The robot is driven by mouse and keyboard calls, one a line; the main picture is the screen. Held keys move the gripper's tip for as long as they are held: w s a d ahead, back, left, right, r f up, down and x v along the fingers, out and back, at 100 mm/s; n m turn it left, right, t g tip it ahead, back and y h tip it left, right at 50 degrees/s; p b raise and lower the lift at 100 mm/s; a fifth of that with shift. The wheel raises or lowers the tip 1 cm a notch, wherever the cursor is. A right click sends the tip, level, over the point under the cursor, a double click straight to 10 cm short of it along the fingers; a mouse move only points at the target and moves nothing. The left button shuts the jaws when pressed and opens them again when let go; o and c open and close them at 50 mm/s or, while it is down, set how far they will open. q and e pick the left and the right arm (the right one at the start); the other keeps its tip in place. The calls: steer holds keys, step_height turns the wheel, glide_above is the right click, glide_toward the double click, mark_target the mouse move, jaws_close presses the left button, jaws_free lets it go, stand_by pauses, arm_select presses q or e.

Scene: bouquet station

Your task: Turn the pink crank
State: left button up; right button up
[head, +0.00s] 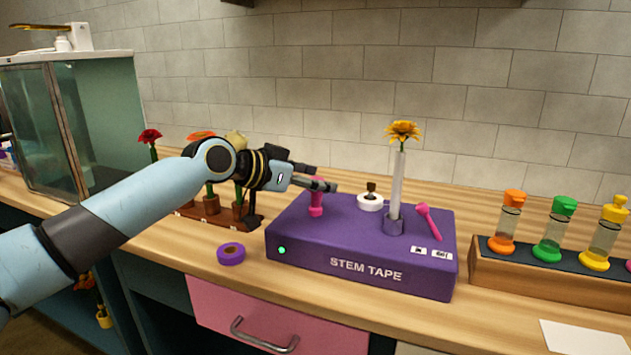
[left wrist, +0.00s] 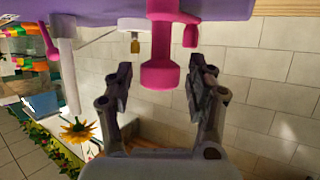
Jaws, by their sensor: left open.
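The pink crank (head: 317,198) stands on the left part of the top of the purple stem tape box (head: 300,240). My left gripper (head: 325,178) is open at the crank's upper end, reaching in from the left. In the left wrist view the picture is upside down, and the crank (left wrist: 161,72) shows between the two spread fingers of the left gripper (left wrist: 159,78). A smaller pink knob (left wrist: 191,35) shows beside its post there. I see no clear contact, and cannot tell how deep the crank sits between the fingers. My right gripper is not in view.
On the box are a white dish (head: 370,203), a clear tube (head: 396,180) with a yellow flower, and a pink lever (head: 429,222). A purple tape roll (head: 231,254) lies left of the box. A rack of capped bottles (head: 490,262) stands right. Potted flowers stand behind my arm.

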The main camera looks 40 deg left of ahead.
arm_select(q)
steer(key=v, duration=0.6)
steer(key=shift+s+a, duration=0.1)
steer(key=shift+a, duration=0.05)
steer(key=shift+s+r, duration=0.25)
steer(key=shift+s, duration=0.25)
stand_by(0.6)
